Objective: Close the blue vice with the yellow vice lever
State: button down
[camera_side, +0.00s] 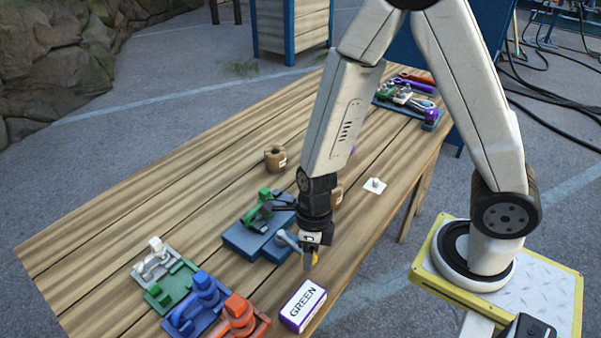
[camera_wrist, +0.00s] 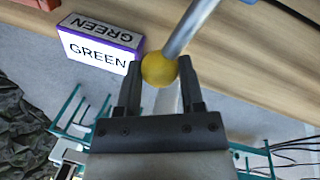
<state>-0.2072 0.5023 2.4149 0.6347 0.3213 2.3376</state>
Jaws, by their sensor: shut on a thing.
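The blue vice (camera_side: 245,241) sits on the wooden table, below and left of my gripper in the side view. Its grey lever rod (camera_side: 287,240) reaches right toward the gripper. The yellow ball knob (camera_wrist: 159,70) at the end of the rod lies between my two fingers in the wrist view, with the grey rod (camera_wrist: 190,28) running up and right from it. My gripper (camera_side: 310,264) is shut on this knob. A green part (camera_side: 264,196) shows at the top of the vice. My wrist partly hides the right side of the vice, and the jaw gap is hard to see.
A white and purple box marked GREEN (camera_side: 303,305) stands close below the gripper, near the table edge; it also shows in the wrist view (camera_wrist: 98,52). Blue (camera_side: 198,300), orange (camera_side: 240,318) and green (camera_side: 170,288) parts lie front left. The left table middle is bare.

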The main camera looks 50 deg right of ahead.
jog(key=shift+a, duration=0.1)
jog(key=shift+c, duration=1.2)
grip_release()
jog(key=shift+r, duration=0.15)
jog(key=shift+w+d+r, duration=0.1)
jog(key=shift+d+r, duration=0.15)
jog(key=shift+r, duration=1)
jog(key=shift+w+d+r, duration=0.1)
jog(key=shift+d+r, duration=0.1)
jog(key=shift+r, duration=1)
jog(key=shift+w+d+r, duration=0.1)
jog(key=shift+d+r, duration=0.15)
jog(key=shift+r, duration=1)
jog(key=shift+d, duration=0.1)
